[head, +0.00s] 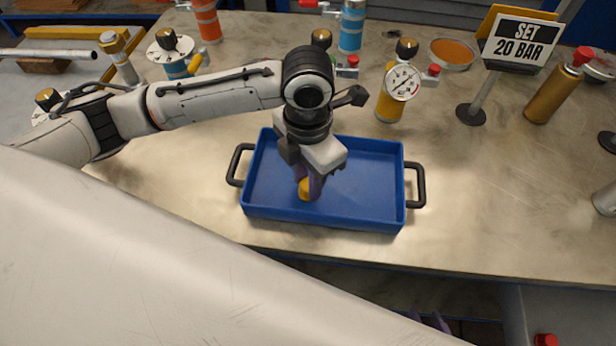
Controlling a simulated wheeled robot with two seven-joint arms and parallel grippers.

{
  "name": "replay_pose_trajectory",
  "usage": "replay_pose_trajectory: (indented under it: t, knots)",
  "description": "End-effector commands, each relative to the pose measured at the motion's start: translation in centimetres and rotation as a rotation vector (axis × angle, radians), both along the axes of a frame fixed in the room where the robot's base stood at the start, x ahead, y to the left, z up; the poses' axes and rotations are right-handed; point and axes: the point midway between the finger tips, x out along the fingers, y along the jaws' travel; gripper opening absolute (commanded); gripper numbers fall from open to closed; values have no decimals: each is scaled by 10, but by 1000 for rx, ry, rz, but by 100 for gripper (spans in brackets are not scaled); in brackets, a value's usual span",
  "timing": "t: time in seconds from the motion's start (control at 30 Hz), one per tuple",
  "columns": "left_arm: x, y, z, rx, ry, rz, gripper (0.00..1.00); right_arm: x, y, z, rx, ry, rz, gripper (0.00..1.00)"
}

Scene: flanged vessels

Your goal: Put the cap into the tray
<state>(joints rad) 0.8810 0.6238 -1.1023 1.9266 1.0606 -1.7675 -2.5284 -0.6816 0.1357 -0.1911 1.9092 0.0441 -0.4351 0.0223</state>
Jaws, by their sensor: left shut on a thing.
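The blue tray (375,180) with black side handles lies on the workbench in the middle of the head view. My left gripper (310,186) points down inside the tray's outline, left of its middle. It is shut on a small yellow cap (304,190), partly hidden by the fingers. The cap is low over the tray floor; I cannot tell whether it touches. Purple tips that look like my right gripper (429,319) show below the bench's front edge, mostly hidden behind a large pale part in the foreground.
Behind the tray stands a yellow vessel with a gauge (401,82). A sign reading "SET 20 BAR" (520,42), a brown vessel (556,92) and an orange dish (453,52) are at the right. Several other vessels stand at the back left.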

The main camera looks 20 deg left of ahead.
Motion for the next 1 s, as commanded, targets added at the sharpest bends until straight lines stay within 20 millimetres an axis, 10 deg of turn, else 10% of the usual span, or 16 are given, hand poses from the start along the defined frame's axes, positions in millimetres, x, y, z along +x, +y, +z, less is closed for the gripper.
replay_pose_trajectory:
  t: [0.1,0.13,0.23,0.63,1.0]
  knots:
    - [0,0,-3,0,1,0,5,0,0,0,0,-1,0,31]
    - [0,0,-3,0,1,0,28,0,0,0,0,-1,0,31]
    - [0,0,-3,0,0,0,45,0,0,0,0,-1,0,31]
    - [1,0,5,-1,-3,0,45,-2,0,0,-1,3,0,31]
    - [1,-1,79,-2,-6,-2,45,-3,0,4,-1,6,0,31]
